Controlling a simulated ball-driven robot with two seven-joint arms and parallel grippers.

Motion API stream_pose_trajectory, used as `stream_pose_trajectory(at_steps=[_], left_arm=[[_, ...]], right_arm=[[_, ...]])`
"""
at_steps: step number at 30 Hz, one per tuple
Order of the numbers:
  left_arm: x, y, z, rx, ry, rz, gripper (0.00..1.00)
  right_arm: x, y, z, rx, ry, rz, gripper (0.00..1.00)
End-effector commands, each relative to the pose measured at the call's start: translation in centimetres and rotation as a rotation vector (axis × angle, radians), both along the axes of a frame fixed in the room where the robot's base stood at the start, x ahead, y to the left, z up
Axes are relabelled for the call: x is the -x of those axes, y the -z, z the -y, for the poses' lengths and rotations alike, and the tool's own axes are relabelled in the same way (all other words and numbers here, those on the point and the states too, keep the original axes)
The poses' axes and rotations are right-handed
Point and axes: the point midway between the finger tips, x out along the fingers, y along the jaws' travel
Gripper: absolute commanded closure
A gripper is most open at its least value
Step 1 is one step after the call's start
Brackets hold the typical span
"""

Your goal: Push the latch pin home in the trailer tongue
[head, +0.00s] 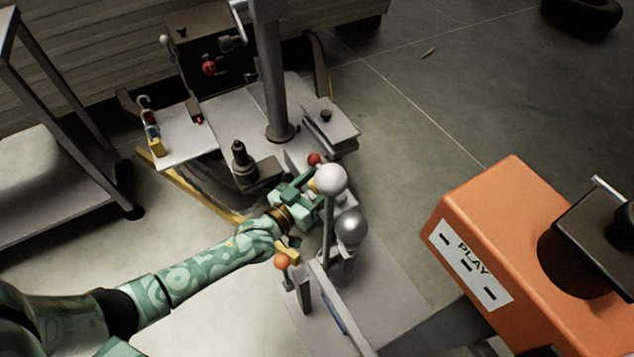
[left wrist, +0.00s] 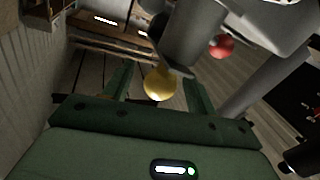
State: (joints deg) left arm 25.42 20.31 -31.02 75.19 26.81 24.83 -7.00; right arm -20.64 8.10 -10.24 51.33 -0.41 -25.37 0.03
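The trailer tongue (head: 385,285) is a pale grey metal assembly in the lower middle of the head view. A yellow knob, apparently the latch pin's head, shows in the left wrist view (left wrist: 159,84), just below a grey cylindrical housing (left wrist: 190,38). In the head view only a sliver of yellow shows beside a white ball (head: 331,179); the pin's shaft is hidden. My left gripper (head: 308,190) is at the tongue. In the left wrist view its two green fingers (left wrist: 158,92) are open, on either side of the yellow knob, with gaps. My right gripper is not in view.
A red ball (head: 314,159) sits close beyond the left gripper. A grey ball (head: 351,227) and an orange ball (head: 281,261) stand near it. A thick post (head: 272,85) rises behind. An orange box (head: 505,235) marked PLAY stands right. Floor between is clear.

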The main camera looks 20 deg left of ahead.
Motion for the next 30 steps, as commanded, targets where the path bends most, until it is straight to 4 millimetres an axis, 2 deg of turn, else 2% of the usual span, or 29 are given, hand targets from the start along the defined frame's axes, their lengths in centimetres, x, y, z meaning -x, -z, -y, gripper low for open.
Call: stream_pose_trajectory(at_steps=[4, 7, 12, 20, 24, 30], left_arm=[[0.0, 0.0, 0.0, 0.0, 0.0, -0.001, 0.43], [0.0, -0.8, 0.0, 0.0, 0.0, 0.002, 0.43], [0.1, -4.5, 0.1, 0.0, 0.0, 0.01, 0.43], [5.0, -10.8, 1.5, 0.002, 0.0, 0.01, 0.43], [8.6, -11.7, 2.5, 0.003, 0.0, 0.004, 0.43], [12.1, -12.8, 3.5, 0.002, 0.0, 0.002, 0.43]], right_arm=[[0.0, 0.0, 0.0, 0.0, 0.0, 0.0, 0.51], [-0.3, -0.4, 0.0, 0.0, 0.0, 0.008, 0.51], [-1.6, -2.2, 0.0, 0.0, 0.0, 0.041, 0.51], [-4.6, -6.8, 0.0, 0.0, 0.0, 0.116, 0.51], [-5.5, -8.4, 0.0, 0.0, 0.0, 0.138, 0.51], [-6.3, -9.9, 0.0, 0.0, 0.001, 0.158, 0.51]])
